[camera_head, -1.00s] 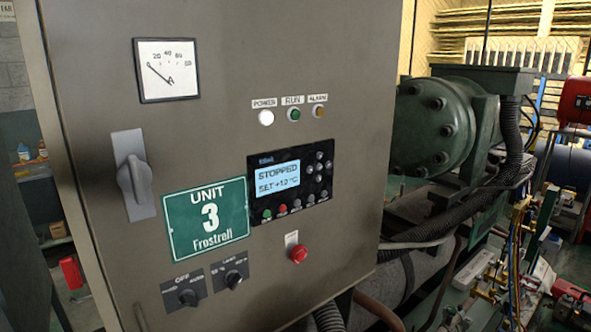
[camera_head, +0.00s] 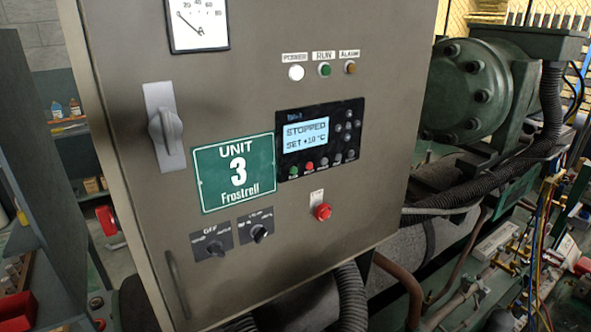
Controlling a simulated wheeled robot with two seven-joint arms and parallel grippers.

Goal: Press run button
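A grey control cabinet (camera_head: 250,95) fills the middle of the head view. Its black controller panel (camera_head: 354,118) has a lit display (camera_head: 306,135) reading "STOPPED" and "SET +10 °C". Along the panel's lower edge is a row of small buttons, with a green button (camera_head: 294,171) at the left and a red button (camera_head: 310,166) beside it. Their labels are too small to read. Above the panel is a green lamp (camera_head: 325,69) labelled RUN, between a white POWER lamp (camera_head: 296,73) and an amber ALARM lamp (camera_head: 350,67). Neither of my grippers shows.
A red mushroom button (camera_head: 323,211) sits below the panel. Two rotary knobs (camera_head: 215,248) (camera_head: 259,233) and a grey switch handle (camera_head: 166,127) are at the left. A green compressor (camera_head: 470,90), hoses and pipes crowd the right side. The space before the cabinet face is clear.

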